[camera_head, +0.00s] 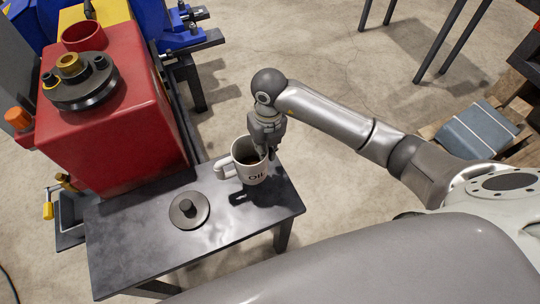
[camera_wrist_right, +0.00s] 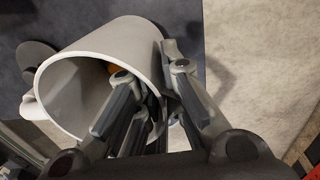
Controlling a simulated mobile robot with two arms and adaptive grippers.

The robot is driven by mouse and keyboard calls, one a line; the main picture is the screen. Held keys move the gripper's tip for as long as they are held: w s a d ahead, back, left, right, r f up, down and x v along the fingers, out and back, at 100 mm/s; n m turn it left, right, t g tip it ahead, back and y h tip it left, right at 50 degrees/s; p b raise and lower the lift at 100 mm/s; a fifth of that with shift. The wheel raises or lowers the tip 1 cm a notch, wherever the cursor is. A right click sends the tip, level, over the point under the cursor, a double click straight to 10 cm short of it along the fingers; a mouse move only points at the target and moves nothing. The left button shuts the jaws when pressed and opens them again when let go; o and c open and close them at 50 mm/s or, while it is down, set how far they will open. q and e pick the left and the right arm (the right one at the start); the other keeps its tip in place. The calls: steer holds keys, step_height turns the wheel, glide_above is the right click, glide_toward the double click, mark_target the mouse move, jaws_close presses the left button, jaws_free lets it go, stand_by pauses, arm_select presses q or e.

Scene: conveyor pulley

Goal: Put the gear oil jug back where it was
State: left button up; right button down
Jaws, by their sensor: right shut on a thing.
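The gear oil jug (camera_head: 243,172) is a whitish jug with a handle on its left and dark "OIL" lettering. It is at the right part of a dark side table (camera_head: 130,250); I cannot tell whether its base touches the top. My right gripper (camera_head: 268,150) is shut on the jug's wall at the rim. In the right wrist view the jug (camera_wrist_right: 70,85) shows tilted in the picture, with the fingers (camera_wrist_right: 155,100) on its wall, some of them over the opening. My left gripper is not in view.
A round dark lid with a knob (camera_head: 189,211) lies on the table left of the jug. A red gearbox housing (camera_head: 110,130) with a filler opening (camera_head: 83,36) stands behind the table at the left. Open concrete floor lies beyond the table.

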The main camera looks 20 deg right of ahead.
steer(key=shift+d+f, duration=0.4)
steer(key=shift+f, duration=0.05)
steer(key=f, duration=0.3)
steer(key=shift+s+d+p, duration=0.2)
steer(key=shift+d+p, duration=0.1)
steer(key=shift+f, duration=0.35)
steer(key=shift+w, duration=0.1)
steer(key=shift+f, duration=0.2)
steer(key=c, duration=1.5)
jaws_free()
steer(key=shift+c, duration=0.2)
steer(key=shift+r, duration=0.15)
